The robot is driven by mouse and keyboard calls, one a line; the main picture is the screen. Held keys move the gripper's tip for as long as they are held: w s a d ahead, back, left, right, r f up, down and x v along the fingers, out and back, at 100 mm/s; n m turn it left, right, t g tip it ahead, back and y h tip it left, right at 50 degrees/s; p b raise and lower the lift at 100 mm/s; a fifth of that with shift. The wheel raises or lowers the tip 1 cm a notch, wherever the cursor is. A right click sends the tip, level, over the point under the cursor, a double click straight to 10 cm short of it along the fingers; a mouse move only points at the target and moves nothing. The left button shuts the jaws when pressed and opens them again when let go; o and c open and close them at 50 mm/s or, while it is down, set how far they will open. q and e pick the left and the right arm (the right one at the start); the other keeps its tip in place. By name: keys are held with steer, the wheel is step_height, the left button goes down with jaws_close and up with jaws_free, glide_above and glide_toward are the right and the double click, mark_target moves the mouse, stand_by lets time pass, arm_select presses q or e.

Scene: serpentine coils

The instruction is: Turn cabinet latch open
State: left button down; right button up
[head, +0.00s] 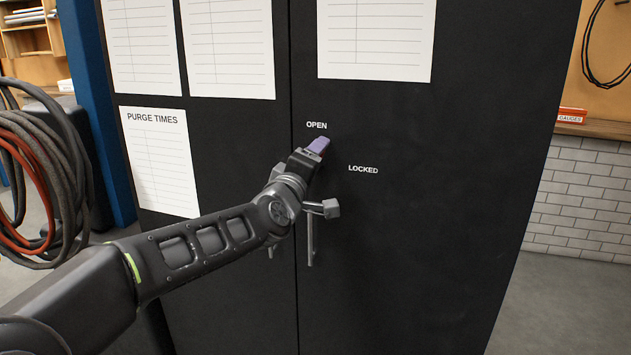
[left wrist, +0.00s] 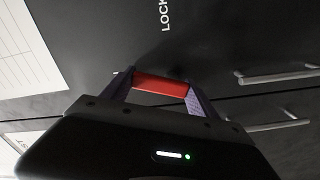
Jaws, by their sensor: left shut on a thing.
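The dark cabinet (head: 400,250) has two doors meeting at a vertical seam. White labels read OPEN (head: 316,125) and LOCKED (head: 363,170). My left gripper (head: 320,146) is at the right door, just below OPEN and up-left of LOCKED. In the left wrist view the gripper's two fingers (left wrist: 160,92) are shut on a red latch handle (left wrist: 160,86), one finger at each end of its visible part. In the head view my gripper hides the latch, so which label it points to cannot be told. My right gripper is not in view.
A grey vertical door pull (head: 310,242) hangs below the latch, and a second one is partly hidden by my arm. Paper sheets (head: 160,160) are on the doors. Coiled hoses (head: 45,170) hang at the left. A red box (head: 571,115) sits on a ledge at the right.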

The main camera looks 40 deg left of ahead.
arm_select(q)
steer(key=n+b, duration=0.1)
steer(key=n, duration=0.1)
steer(key=n+b, duration=0.1)
steer(key=n, duration=0.1)
steer(key=shift+s+a+b, duration=0.1)
steer(key=shift+a+b, duration=0.2)
steer(key=shift+b, duration=0.05)
steer(key=shift+c, duration=1.1)
jaws_free()
steer(key=shift+s, duration=0.15)
steer(key=v, duration=0.7)
steer(key=shift+s+p, duration=0.25)
steer(key=shift+p, duration=0.2)
steer(key=shift+d, duration=0.1)
